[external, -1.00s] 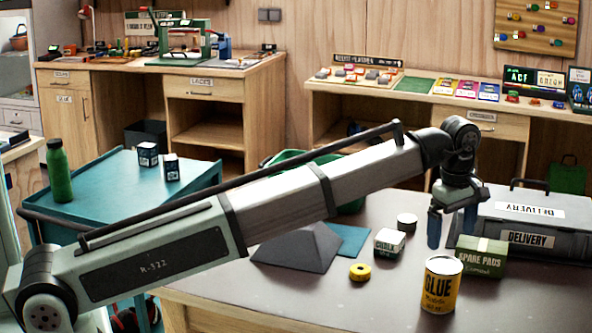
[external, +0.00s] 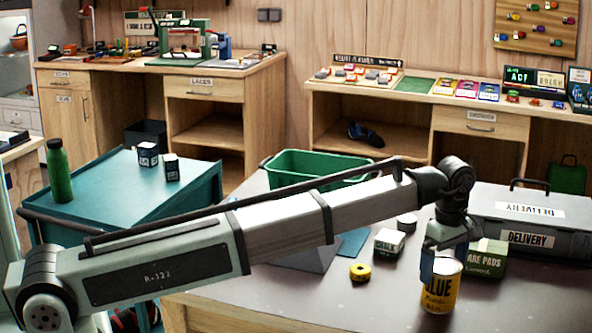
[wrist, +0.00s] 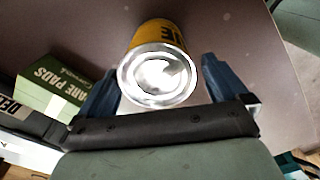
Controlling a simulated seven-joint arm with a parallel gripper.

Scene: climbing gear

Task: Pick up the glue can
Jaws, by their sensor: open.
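The yellow glue can (external: 441,294) stands upright on the dark table near its front right. In the wrist view the can (wrist: 157,75) shows its silver lid and part of its yellow side between my two blue fingers. My gripper (external: 441,266) points down at the can in the external view, with one finger in front of the can's upper left. In the wrist view my gripper (wrist: 160,85) is open, with a gap visible between the can and the right finger. The far finger is mostly hidden in the external view.
A small white and green box (external: 390,242), a yellow tape roll (external: 360,272) and a green bin (external: 310,170) are to the left.

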